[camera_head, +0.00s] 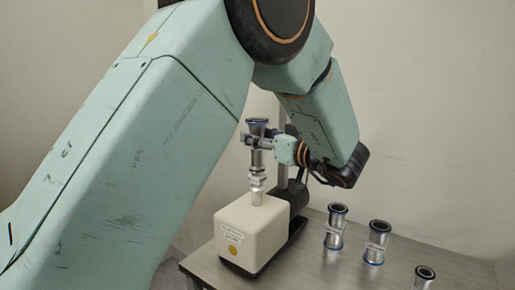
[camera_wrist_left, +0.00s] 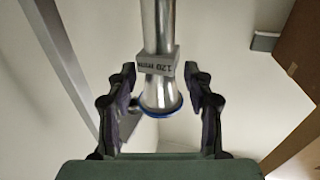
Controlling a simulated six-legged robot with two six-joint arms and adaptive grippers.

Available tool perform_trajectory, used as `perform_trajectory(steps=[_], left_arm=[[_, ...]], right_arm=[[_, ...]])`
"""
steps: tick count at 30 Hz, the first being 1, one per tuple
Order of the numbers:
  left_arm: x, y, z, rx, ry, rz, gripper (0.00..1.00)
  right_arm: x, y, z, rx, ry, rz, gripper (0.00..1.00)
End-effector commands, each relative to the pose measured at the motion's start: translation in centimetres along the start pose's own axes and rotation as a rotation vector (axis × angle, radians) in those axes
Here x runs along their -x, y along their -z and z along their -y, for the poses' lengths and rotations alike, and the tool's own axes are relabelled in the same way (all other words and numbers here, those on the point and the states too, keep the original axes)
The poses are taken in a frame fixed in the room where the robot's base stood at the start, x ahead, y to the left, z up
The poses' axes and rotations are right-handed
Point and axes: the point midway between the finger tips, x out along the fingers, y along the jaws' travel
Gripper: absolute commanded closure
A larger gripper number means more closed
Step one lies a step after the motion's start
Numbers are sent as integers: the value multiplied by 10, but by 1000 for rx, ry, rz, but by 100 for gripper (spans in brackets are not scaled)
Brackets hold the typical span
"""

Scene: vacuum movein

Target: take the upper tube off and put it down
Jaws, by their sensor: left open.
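The upper tube (camera_head: 258,127) is a metal pipe with a blue-rimmed flange at its top. It stands upright above a metal lower fitting (camera_head: 257,185) on a cream pump block (camera_head: 250,232). My left gripper (camera_head: 254,141) is at the upper tube, just below its top flange, with its fingers either side of it. In the left wrist view the fingers (camera_wrist_left: 160,80) stand apart, with gaps to the tube (camera_wrist_left: 158,30). There the tube carries a "120 mm" tag and ends in a blue-rimmed flange. Fingers and arm hide part of the tube. My right gripper is out of view.
Three metal tubes with blue rims stand on the grey table: one (camera_head: 335,226) right of the pump, another (camera_head: 376,243) beside it, a third (camera_head: 423,279) at the lower edge. A post rises behind the pump. Bare table shows around these tubes.

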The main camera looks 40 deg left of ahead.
Motion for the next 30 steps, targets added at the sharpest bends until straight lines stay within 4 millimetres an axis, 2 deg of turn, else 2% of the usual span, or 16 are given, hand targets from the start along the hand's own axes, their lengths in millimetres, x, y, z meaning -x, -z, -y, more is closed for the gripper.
perform_trajectory(steps=[3,11,30], left_arm=[[-10,0,0,1,0,1,48],[-12,1,0,1,-2,-1,48],[-12,1,0,1,-2,-1,100]], right_arm=[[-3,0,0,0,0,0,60],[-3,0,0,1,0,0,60],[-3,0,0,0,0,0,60]])
